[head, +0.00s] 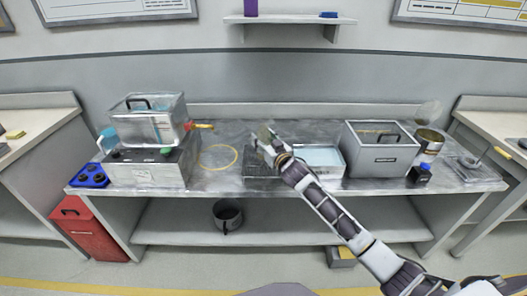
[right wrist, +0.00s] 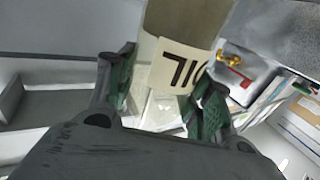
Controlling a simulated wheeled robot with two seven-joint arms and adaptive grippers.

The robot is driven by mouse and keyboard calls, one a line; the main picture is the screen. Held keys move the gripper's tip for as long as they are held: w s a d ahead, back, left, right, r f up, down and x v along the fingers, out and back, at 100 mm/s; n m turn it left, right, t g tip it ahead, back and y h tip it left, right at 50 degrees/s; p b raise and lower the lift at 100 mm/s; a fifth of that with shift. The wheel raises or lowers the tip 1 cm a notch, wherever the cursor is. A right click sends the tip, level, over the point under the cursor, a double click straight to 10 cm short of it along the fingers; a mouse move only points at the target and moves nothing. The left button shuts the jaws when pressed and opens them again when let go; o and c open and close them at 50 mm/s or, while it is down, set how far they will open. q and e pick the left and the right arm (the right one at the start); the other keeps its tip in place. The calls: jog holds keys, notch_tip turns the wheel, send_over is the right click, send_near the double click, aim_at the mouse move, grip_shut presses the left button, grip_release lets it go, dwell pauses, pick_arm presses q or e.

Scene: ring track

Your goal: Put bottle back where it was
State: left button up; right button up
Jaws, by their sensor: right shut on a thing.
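The bottle (right wrist: 180,60) has a cream label with dark digits and fills the middle of the right wrist view. My right gripper (right wrist: 165,92) has a green-padded finger on each side of it and is shut on it. In the head view, my right gripper (head: 267,141) is over the middle of the metal table (head: 232,185). The bottle is small and hard to make out there. A yellow ring mark (head: 219,157) lies on the table to the left of the gripper. My left gripper is not in view.
A clear-sided bath (head: 150,120) with a red-handled tap stands at the left. A shallow tray (head: 325,157) and a grey bin (head: 379,151) stand to the right, with a can (head: 428,143) beyond. The tabletop around the ring mark looks clear.

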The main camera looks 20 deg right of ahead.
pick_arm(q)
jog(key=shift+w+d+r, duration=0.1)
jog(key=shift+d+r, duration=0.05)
pick_arm(e)
jog(key=shift+f, duration=0.35)
jog(key=shift+f, duration=0.3)
jog(key=shift+f+b, duration=0.45)
jog(key=shift+f, duration=1.2)
jog(key=o, duration=1.1)
jog(key=shift+o, duration=0.5)
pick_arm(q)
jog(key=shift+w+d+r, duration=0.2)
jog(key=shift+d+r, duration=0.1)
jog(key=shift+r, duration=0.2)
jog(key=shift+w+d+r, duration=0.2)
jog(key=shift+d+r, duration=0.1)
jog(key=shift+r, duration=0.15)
